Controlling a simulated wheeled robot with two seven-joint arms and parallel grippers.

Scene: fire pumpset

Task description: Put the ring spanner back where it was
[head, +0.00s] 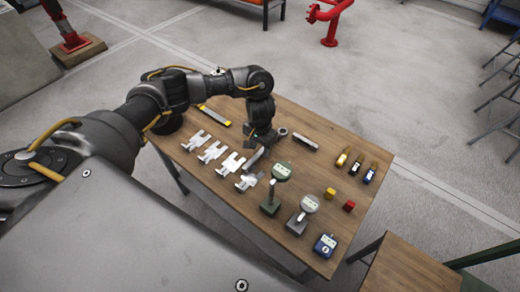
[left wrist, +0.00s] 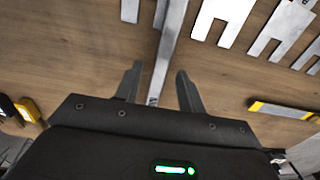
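The ring spanner (head: 282,131) appears to lie on the wooden table, with its dark ring end just right of my left gripper (head: 262,142) in the head view. A grey bar (head: 254,157), which looks like its shank, runs from under the gripper toward the front left. In the left wrist view this bar (left wrist: 168,40) passes between the two fingers of the left gripper (left wrist: 159,75), with a gap on each side. The left gripper is open and low over the table. Its body hides part of the spanner. My right gripper is not in view.
Several slotted plates (head: 212,152) lie left of the spanner. A yellow-ended bar (head: 213,115) is behind them, and a dark bar (head: 305,142) is to the right. Small yellow and red blocks (head: 349,206) lie at right.

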